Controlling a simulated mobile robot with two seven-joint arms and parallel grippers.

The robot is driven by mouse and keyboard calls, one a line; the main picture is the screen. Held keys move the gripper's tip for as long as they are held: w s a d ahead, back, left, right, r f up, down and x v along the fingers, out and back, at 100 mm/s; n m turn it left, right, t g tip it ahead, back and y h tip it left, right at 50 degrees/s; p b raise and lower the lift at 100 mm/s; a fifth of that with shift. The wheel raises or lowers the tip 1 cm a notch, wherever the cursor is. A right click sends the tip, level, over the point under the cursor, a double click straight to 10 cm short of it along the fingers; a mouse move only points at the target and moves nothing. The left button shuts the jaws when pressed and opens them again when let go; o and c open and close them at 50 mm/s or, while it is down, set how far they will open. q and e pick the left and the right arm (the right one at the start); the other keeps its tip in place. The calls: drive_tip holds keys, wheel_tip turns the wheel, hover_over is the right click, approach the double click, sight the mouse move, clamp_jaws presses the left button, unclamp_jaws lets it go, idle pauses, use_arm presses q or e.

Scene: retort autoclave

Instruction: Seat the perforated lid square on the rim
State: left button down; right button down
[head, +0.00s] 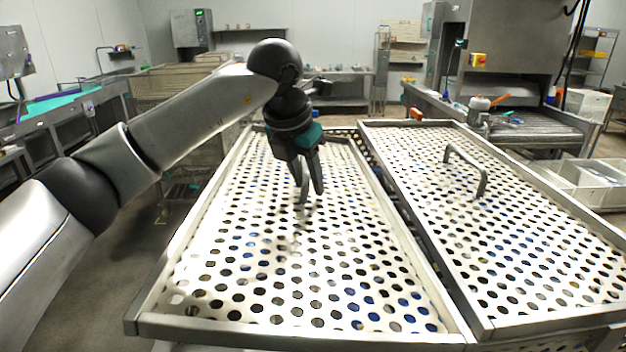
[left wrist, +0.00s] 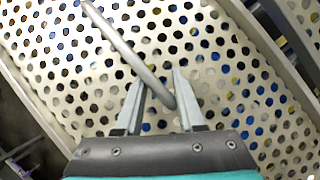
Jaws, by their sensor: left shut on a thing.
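A perforated metal lid (head: 285,262) with round holes lies inside the rim (head: 172,262) of the left basket. It looks roughly level; whether its edges touch the rim all round I cannot tell. Its handle (head: 303,188) stands near the far end, mostly hidden by my gripper. My left gripper (head: 311,176) comes down from above and is shut on that handle. In the left wrist view the handle bar (left wrist: 125,48) runs slantwise to between the two fingers (left wrist: 160,95), with the perforated sheet (left wrist: 230,80) below. My right gripper is not in view.
A second basket with a perforated lid (head: 500,225) stands close on the right, its arched handle (head: 482,182) free. White bins (head: 590,180) and a machine (head: 515,60) stand beyond it. A conveyor (head: 60,105) runs at the far left. Open floor (head: 110,225) lies left of the baskets.

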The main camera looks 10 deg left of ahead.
sight(296, 188)
use_arm(q)
drive_tip(key=shift+w+a+r+n+y, duration=0.15)
drive_tip(key=shift+w+a, duration=0.2)
drive_tip(key=shift+a, duration=0.25)
drive_tip(key=shift+w+a+f+n+y, duration=0.15)
drive_tip(key=shift+w+a, duration=0.2)
drive_tip(key=shift+a, duration=0.2)
drive_tip(key=c, duration=0.9)
unclamp_jaws()
drive_tip(key=shift+w+a, duration=0.15)
drive_tip(key=shift+a, duration=0.1)
drive_tip(key=shift+c, duration=0.2)
drive_tip(key=shift+o, duration=0.7)
drive_tip(key=shift+w+a+f, duration=0.2)
drive_tip(key=shift+o, duration=0.7)
drive_tip(key=shift+w+f, duration=0.1)
drive_tip(key=shift+o, duration=0.9)
drive_tip(key=shift+d, duration=0.15)
drive_tip(key=shift+o, duration=0.2)
drive_tip(key=shift+s, duration=0.25)
drive_tip(key=shift+d, duration=0.1)
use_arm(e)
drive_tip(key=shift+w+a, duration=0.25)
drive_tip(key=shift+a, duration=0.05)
